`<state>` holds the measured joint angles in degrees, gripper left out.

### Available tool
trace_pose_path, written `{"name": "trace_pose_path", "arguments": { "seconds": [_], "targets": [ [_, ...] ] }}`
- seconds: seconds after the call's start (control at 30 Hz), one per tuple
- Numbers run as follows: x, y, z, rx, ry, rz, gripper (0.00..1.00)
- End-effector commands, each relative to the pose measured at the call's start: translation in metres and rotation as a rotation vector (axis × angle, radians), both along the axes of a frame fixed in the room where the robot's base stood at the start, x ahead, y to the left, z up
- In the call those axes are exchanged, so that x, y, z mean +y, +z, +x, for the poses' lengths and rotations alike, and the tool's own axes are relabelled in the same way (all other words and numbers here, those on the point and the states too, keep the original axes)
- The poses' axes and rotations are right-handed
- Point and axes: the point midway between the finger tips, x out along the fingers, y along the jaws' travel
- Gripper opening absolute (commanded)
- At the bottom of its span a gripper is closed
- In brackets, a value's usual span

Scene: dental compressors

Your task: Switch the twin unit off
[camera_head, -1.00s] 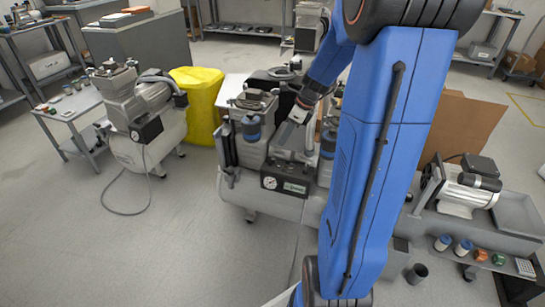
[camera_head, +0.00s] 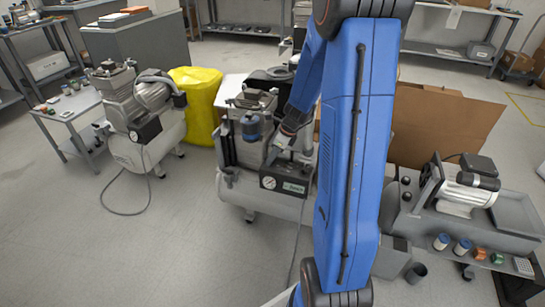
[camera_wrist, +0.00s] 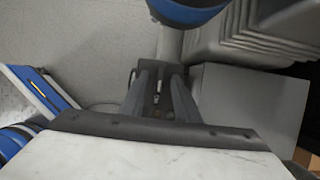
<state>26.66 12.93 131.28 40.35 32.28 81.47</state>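The twin unit (camera_head: 262,203) is the grey compressor in the middle of the head view, with ribbed pump heads above a horizontal tank. Its black front panel (camera_head: 292,187) carries a round white gauge (camera_head: 269,183) and a small green-and-white label. My gripper (camera_head: 271,158) is just above this panel, pointing down. In the wrist view my gripper (camera_wrist: 159,72) shows two dark fingers standing apart, with a dark part bearing small light details between and beyond them. I cannot tell whether they touch it. My arm hides the unit's right side, and no switch position is readable.
Another compressor (camera_head: 143,125) with a trailing cable stands at the left, before a yellow covered bin (camera_head: 197,105). A motor on a grey bench unit (camera_head: 468,192) stands at the right, near small coloured parts. Bare floor (camera_head: 185,245) lies in front.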

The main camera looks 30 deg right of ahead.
Motion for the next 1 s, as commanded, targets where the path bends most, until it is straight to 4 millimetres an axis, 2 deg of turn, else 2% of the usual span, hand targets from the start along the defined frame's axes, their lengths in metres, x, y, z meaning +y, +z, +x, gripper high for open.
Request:
{"name": "trace_pose_path", "arguments": {
  "seconds": [0.17, 0.2, 0.3, 0.67, 1.0],
  "targets": [
    [0.0001, 0.0000, -0.0001, 0.000, 0.000, 0.000, 0.29],
    [0.0000, 0.0001, -0.0002, 0.000, 0.000, 0.000, 0.24],
    [0.0000, 0.0001, -0.0002, 0.000, 0.000, 0.000, 0.00],
    [-0.0004, 0.0001, -0.0002, 0.000, 0.025, 0.000, 0.00],
    [-0.0027, -0.0003, 0.0020, 0.001, 0.218, 0.000, 0.00]
  ]
}}
